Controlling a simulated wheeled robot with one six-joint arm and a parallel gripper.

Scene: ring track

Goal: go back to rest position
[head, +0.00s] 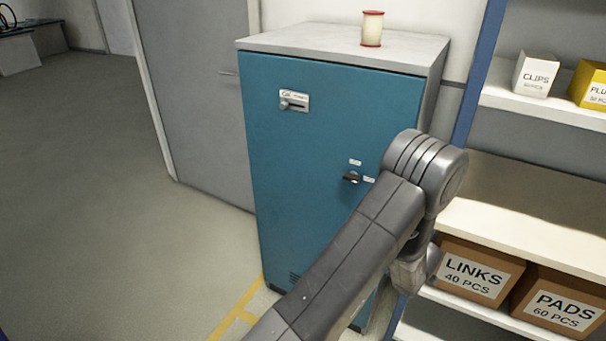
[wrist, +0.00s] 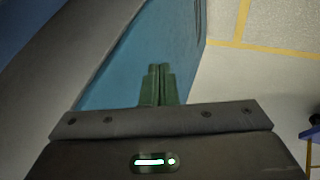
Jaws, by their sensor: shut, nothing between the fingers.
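My gripper (wrist: 158,72) shows in the wrist view with its two greenish fingers together and nothing between them. The blue cabinet (wrist: 130,55) fills the area behind the fingers there; I cannot tell the distance. In the head view my grey arm reaches up from the bottom in front of the blue cabinet (head: 310,150) and bends down at its right side. The fingers are hidden in the head view. The cabinet door looks closed, with a dark knob (head: 351,178) at mid height and a slider latch (head: 293,102) near its top.
A red-and-cream spool (head: 372,29) stands on the cabinet top. Shelves (head: 540,215) at right hold a clips box (head: 534,74), a yellow box (head: 590,85), a links box (head: 474,272) and a pads box (head: 556,303). Open floor (head: 100,210) lies left, with yellow floor lines (wrist: 270,48).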

